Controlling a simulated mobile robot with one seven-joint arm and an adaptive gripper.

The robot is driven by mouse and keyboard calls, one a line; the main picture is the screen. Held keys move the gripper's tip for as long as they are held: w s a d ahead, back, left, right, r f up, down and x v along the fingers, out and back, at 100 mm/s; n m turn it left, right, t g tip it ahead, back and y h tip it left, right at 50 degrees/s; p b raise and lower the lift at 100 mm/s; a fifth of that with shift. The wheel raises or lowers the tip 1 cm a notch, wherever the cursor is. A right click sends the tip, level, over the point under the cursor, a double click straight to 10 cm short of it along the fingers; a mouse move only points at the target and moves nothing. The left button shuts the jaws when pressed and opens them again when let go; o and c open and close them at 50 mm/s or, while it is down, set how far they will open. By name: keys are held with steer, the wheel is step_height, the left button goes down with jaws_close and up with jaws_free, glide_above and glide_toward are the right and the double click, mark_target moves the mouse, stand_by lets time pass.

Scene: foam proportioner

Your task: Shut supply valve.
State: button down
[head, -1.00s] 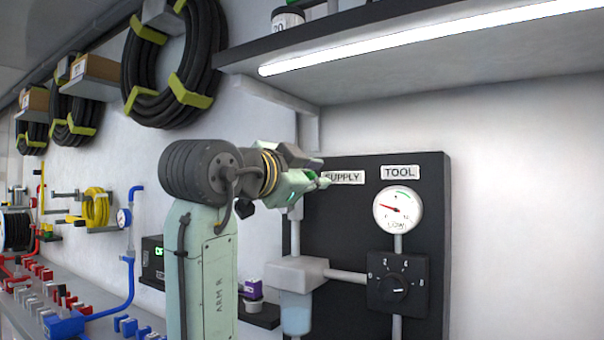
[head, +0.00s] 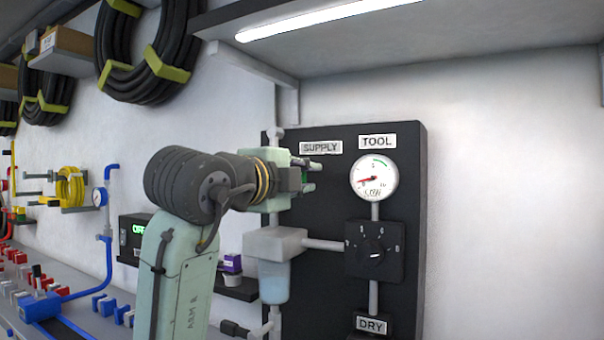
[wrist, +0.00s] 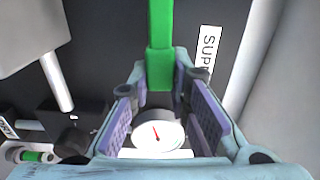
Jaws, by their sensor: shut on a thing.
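The green lever (wrist: 160,45) of the supply valve runs down from the top of the wrist view and ends between my fingers. My gripper (wrist: 165,105) is shut on it, with a purple-padded finger on each side. In the head view my gripper (head: 308,178) is at the left part of the dark panel, just below the SUPPLY label (head: 321,147). A bit of green shows between the fingers there. The valve body is mostly hidden behind my wrist, on the vertical pipe.
The TOOL gauge (head: 374,178) is right of my gripper, its red needle at the low side. Below it is a black knob box (head: 373,249). A grey filter block (head: 274,243) with a clear bowl sits below my gripper. A shelf (head: 400,40) overhangs the panel.

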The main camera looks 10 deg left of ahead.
steer(key=shift+f, duration=0.2)
stand_by(0.4)
steer(key=c, duration=1.5)
jaws_free()
steer(key=v, duration=1.2)
steer(key=shift+r, duration=0.1)
